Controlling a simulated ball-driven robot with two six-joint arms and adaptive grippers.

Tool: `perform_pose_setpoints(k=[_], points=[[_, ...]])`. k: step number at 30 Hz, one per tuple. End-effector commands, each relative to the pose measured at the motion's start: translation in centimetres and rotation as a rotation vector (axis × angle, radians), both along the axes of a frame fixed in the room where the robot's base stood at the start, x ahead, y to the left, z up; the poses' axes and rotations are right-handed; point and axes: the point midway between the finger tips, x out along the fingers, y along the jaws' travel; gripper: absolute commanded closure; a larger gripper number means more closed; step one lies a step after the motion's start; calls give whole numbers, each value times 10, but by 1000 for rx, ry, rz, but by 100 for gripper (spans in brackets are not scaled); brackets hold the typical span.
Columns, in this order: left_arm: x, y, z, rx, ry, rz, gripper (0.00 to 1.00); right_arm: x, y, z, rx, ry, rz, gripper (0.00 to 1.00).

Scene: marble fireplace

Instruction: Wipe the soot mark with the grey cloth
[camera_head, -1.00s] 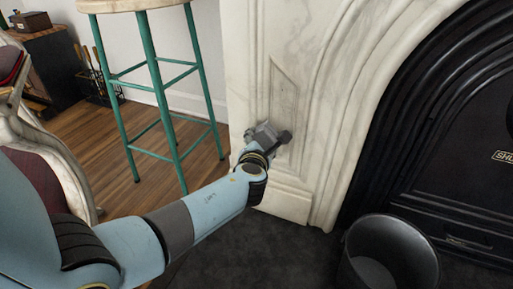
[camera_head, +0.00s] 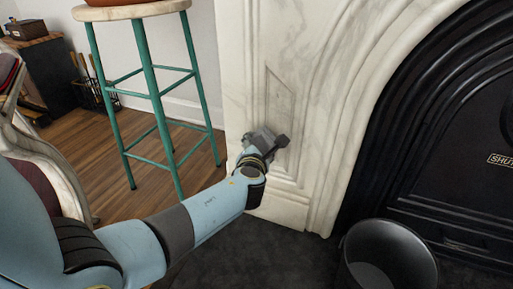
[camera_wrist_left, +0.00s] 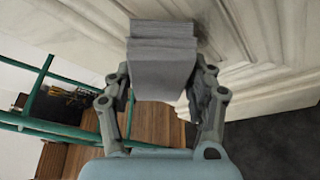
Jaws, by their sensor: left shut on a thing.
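My left gripper (camera_head: 264,141) is at the pale marble fireplace leg (camera_head: 237,60), near the lower part of its recessed panel. It is shut on the grey cloth (camera_wrist_left: 162,62), which shows as a thick folded block between the two fingers in the left wrist view. The cloth's far end is close to the marble; I cannot tell whether it touches. In the head view the gripper mostly hides the cloth. The panel (camera_head: 279,98) has a greyish tone and veins, but I cannot clearly make out the soot mark. My right gripper is not in view.
A teal stool (camera_head: 150,80) with a pale seat stands left of the fireplace. A dark bucket (camera_head: 388,255) stands on the dark hearth at lower right, before the black fireplace insert (camera_head: 450,150). An upholstered chair (camera_head: 45,165) is at far left.

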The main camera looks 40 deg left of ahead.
Motion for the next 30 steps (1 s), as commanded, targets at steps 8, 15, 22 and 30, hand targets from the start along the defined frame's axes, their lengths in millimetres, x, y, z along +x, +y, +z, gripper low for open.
perform_pose_setpoints(k=[8,15,22,30], points=[[6,1,0,0,0,0,70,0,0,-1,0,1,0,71],[10,3,0,0,0,0,70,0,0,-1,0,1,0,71],[15,4,0,0,0,0,70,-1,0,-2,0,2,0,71],[18,4,0,0,0,0,70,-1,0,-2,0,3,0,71]])
